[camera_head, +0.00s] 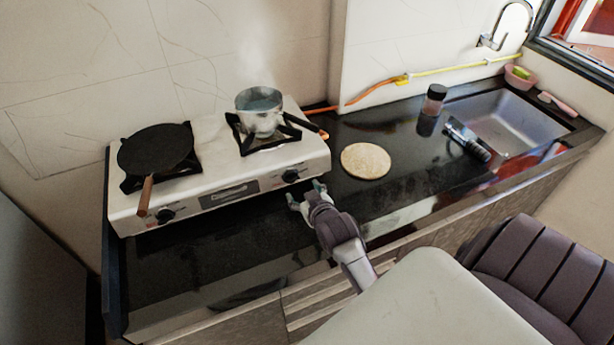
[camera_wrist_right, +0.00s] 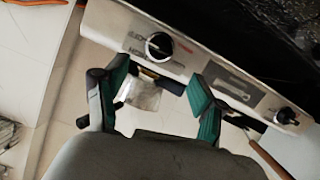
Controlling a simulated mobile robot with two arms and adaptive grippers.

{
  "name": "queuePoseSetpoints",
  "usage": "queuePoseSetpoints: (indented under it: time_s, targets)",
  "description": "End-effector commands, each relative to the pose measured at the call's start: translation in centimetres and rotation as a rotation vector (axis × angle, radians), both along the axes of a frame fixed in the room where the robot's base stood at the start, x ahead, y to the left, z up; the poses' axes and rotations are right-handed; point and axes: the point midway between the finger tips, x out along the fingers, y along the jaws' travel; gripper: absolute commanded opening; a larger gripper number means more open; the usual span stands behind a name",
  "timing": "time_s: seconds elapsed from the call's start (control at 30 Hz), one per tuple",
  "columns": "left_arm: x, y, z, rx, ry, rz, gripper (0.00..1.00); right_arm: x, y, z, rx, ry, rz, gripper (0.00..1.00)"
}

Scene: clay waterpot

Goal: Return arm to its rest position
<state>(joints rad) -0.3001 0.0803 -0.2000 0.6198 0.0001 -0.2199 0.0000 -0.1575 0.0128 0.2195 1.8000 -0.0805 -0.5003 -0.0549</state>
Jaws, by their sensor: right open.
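My right gripper (camera_head: 307,196) is open and empty in front of the stove's right knob, above the black counter's front part. In the right wrist view its two green-padded fingers (camera_wrist_right: 163,100) stand apart with nothing between them, facing the stove front. The right knob (camera_wrist_right: 159,46) shows just beyond the fingers, apart from them as far as I can tell. My left gripper is in neither view.
A white two-burner stove (camera_head: 228,196) holds a black pan (camera_head: 156,148) and a steaming pot (camera_head: 259,110). On the counter are a round board (camera_head: 365,161), a dark-capped jar (camera_head: 434,99) and a black cylinder (camera_head: 467,140). A sink (camera_head: 510,125) lies at right.

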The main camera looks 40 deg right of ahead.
Motion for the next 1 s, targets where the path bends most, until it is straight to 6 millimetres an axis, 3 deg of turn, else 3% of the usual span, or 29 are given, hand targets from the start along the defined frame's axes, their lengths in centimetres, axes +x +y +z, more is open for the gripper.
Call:
queuePoseSetpoints:
  time_s: [0.2,0.83,0.93,1.0]
  targets:
    - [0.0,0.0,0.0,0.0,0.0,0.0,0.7,-1.9,0.5,0.9,0.0,0.0,0.0,0.7]
    - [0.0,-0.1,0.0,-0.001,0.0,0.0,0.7,-2.3,0.8,0.8,0.002,0.014,0.004,0.7]
    - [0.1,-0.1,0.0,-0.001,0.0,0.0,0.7,-3.8,2.2,0.4,0.018,0.084,0.029,0.7]
    - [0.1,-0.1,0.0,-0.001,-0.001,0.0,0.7,-6.0,4.0,-0.1,0.037,0.177,0.057,0.7]
